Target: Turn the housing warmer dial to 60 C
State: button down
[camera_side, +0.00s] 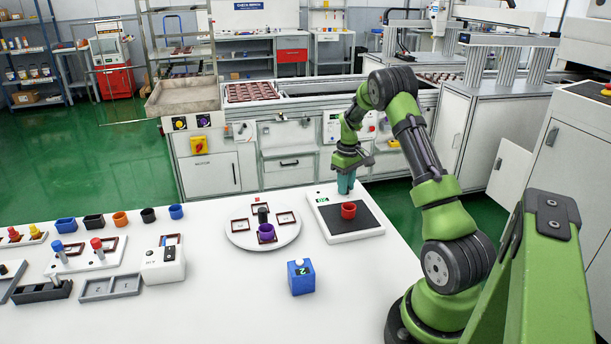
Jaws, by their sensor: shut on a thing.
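My gripper (346,186) has teal fingers and points down at the back of a white plate with a black pad (350,231). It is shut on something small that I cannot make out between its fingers. A red cup (348,210) stands on the pad, just in front of the fingertips. A small green display (322,200) shows at the plate's back left; its digits are too small to read. I cannot pick out a marked warmer dial or its setting.
A round white turntable (240,232) left of the plate bears a purple cup (266,232) and several framed parts. A blue box with a white knob (301,278) stands in front. A white device (162,265) and several coloured cups are further left.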

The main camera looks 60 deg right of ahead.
jog(key=m, duration=1.1)
jog(key=shift+r, duration=0.1)
jog(key=m, duration=0.3)
jog(key=shift+m, duration=0.4)
jog(key=m, duration=0.4)
jog(key=shift+m, duration=2.5)
jog(key=c, duration=0.9)
grip_release()
jog(key=shift+c, duration=0.2)
